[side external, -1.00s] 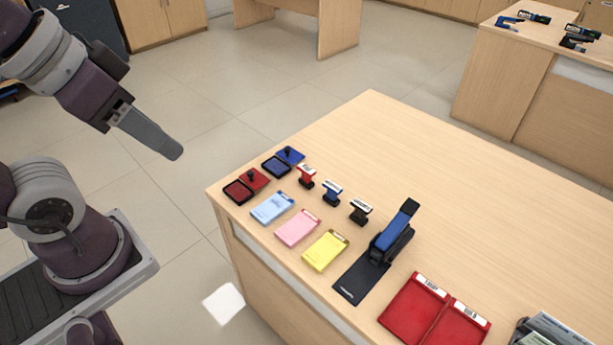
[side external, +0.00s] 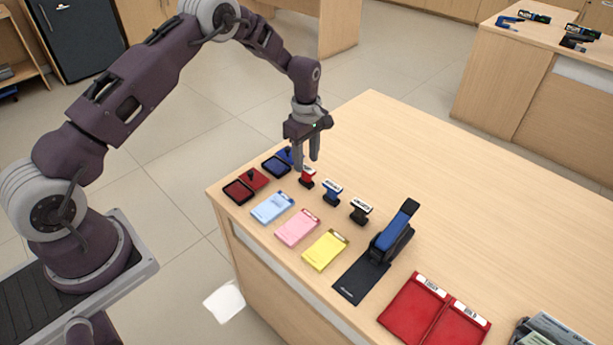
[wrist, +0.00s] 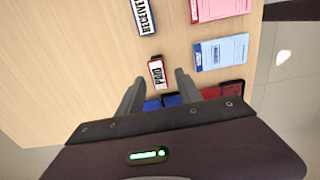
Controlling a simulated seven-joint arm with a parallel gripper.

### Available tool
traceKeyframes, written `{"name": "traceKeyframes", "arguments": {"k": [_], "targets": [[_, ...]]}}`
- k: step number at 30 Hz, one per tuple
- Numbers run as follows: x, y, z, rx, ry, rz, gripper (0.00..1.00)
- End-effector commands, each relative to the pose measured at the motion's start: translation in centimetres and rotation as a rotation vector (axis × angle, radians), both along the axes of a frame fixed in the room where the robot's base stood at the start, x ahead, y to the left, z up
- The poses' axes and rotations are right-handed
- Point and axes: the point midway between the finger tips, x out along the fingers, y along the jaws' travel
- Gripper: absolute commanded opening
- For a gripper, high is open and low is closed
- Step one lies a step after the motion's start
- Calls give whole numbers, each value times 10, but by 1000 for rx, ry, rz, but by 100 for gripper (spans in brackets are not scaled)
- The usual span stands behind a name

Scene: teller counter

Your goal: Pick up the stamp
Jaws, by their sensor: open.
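A row of three upright stamps stands on the wooden counter (side external: 450,170): a red stamp (side external: 307,182), a blue stamp (side external: 332,193) and a black stamp (side external: 360,211). My gripper (side external: 306,165) points down over the red stamp, fingers open and empty. The fingers partly hide the red stamp's top. In the wrist view the red stamp (wrist: 157,72), labelled PAID, appears between the two fingertips (wrist: 158,80), apart from both. The blue stamp (wrist: 143,15), labelled RECEIVED, is farther up. I cannot tell the exact height of my fingertips above the counter.
Red (side external: 240,190) and blue (side external: 277,167) ink pads lie close to my gripper. Blue (side external: 272,207), pink (side external: 297,228) and yellow (side external: 325,250) pads line the near edge. A stapler-like blue-and-black device (side external: 392,235) and red folders (side external: 415,305) lie right. The counter behind is clear.

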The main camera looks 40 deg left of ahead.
Motion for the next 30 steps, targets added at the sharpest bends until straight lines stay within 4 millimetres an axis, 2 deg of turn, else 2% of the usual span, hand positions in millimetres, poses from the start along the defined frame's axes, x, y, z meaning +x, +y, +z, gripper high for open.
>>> {"name": "traceKeyframes", "arguments": {"k": [9,17,23,24,30], "targets": [[3,4,-53,-1,2,-2,42],[3,4,-57,0,0,-3,42],[3,4,-57,0,0,-4,3],[3,4,-57,0,0,-4,0],[3,4,-57,0,0,-4,0]]}}
